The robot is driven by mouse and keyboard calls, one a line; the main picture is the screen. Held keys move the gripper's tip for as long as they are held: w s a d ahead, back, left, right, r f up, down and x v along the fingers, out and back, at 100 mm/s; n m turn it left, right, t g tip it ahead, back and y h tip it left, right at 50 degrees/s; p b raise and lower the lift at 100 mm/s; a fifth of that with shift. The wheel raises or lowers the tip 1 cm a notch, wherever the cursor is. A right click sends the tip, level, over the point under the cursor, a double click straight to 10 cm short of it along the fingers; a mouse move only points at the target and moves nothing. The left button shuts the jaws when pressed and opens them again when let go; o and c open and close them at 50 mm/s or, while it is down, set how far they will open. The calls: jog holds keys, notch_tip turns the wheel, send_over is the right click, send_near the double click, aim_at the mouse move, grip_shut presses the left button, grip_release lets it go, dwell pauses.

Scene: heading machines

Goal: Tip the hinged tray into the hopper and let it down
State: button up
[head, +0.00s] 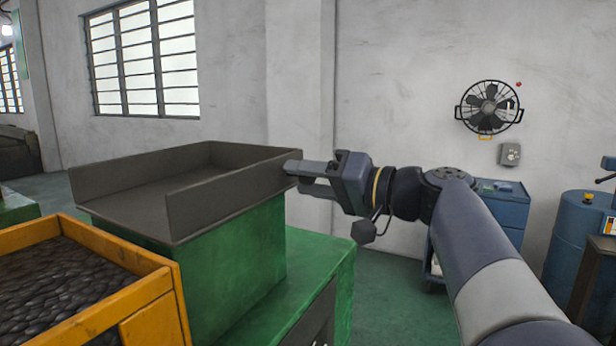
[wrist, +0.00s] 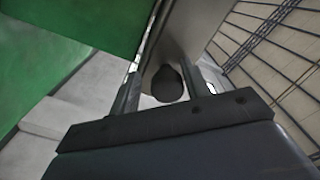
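The grey tray (head: 200,190), with low side walls and an open front end, sits on top of a green machine block. It looks level, and the visible part of its floor is bare. An orange-walled box (head: 150,295), apparently the hopper, stands at lower left, below the tray's open end, and holds many dark pieces. My gripper (head: 294,177) is at the tray's right rear corner. In the wrist view a dark rounded knob (wrist: 167,84) on a grey panel lies between my two fingers, with gaps beside it. My gripper is open. The hinge is not visible.
The green machine (head: 245,265) extends below and right of the tray. A blue cabinet (head: 503,205) and a blue drum (head: 578,235) stand at right. A fan (head: 489,108) is on the back wall. Floor between the machine and cabinet is clear.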

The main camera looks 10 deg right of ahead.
jog(key=shift+o, duration=0.5)
jog(key=shift+r, duration=0.1)
jog(key=b+v, duration=0.1)
jog(key=v, duration=0.9)
jog(key=shift+s+d+b, duration=0.3)
jog(key=shift+b, duration=0.05)
jog(key=p+x, duration=0.2)
jog(key=x, duration=0.9)
jog(key=shift+r, duration=0.15)
jog(key=shift+s+d, duration=0.1)
jog(key=shift+d, duration=0.05)
